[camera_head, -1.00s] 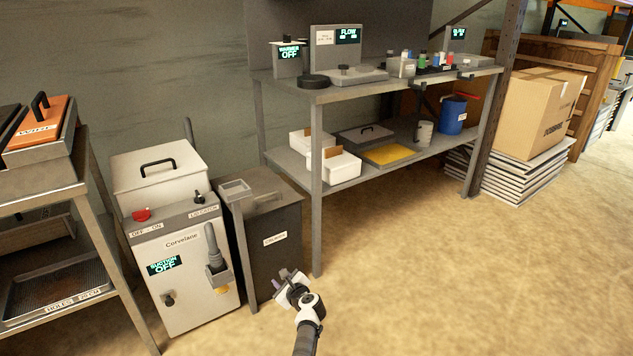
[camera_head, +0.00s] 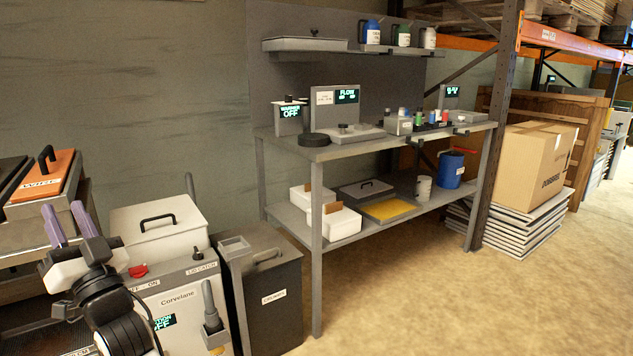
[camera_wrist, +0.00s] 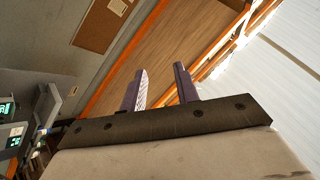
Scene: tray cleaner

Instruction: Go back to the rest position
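My gripper (camera_head: 63,226) is at the lower left of the head view, raised in front of the white Corvelane cabinet (camera_head: 180,298) and the left bench. Its two purple fingers point up and stand apart with nothing between them. In the wrist view the two fingers (camera_wrist: 158,90) are also apart and empty, with a far wall and orange-edged shelving beyond them. My arm hides part of the cabinet front and its suction display.
A dark bin (camera_head: 268,300) stands right of the cabinet. A grey workbench (camera_head: 330,148) with bottles and boxes is at the centre. An orange-lidded tray (camera_head: 45,178) lies on the left bench. A cardboard box (camera_head: 533,165) is at the right. The floor (camera_head: 430,290) in front is clear.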

